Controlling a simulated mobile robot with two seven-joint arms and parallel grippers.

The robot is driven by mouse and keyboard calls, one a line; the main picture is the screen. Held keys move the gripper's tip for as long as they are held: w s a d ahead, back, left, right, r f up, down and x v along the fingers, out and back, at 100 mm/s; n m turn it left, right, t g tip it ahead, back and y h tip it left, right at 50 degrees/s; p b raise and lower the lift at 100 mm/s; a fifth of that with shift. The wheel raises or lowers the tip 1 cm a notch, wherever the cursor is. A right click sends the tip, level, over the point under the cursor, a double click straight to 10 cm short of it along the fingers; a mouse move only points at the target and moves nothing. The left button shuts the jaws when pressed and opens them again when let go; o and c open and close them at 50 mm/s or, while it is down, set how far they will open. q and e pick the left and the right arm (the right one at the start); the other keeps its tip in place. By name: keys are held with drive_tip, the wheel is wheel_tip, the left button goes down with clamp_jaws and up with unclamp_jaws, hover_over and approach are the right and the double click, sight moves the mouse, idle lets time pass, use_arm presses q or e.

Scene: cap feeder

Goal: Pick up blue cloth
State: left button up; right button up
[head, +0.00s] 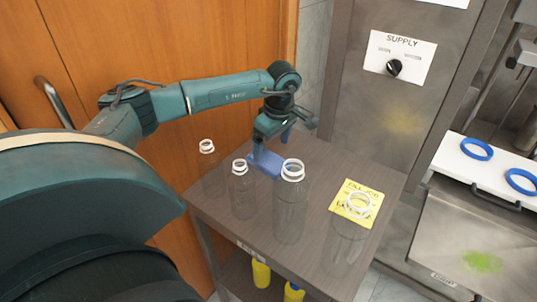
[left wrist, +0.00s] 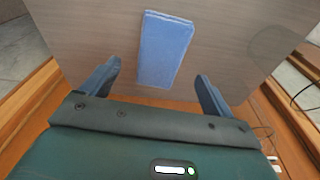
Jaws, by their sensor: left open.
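The blue cloth (left wrist: 165,50) is a folded flat rectangle lying on the brown table top in the left wrist view. In the head view the cloth (head: 266,163) lies at the back of the table, partly hidden by my left gripper and the bottles. My left gripper (head: 272,138) is over the cloth's far end, pointing down. In the left wrist view my left gripper (left wrist: 160,82) is open and empty, with its fingers on either side of the cloth's near end and a gap to each side. My right gripper is not in view.
Several clear bottles with white necks (head: 291,200) stand on the table (head: 312,160) in front of the cloth. A yellow label (head: 352,192) lies at the right. A grey panel with a supply knob (head: 394,67) rises behind. A wooden door (head: 150,40) is at the left.

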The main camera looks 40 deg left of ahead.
sight(269, 159)
use_arm(q)
drive_tip(key=f, duration=0.2)
drive_tip(key=a+f, duration=0.1)
drive_tip(key=f, duration=0.2)
drive_tip(key=shift+c, duration=0.4)
drive_tip(key=c, duration=1)
drive_tip(key=shift+r, duration=0.1)
wheel_tip(269, 159, up, 10)
drive_tip(key=shift+f, duration=0.1)
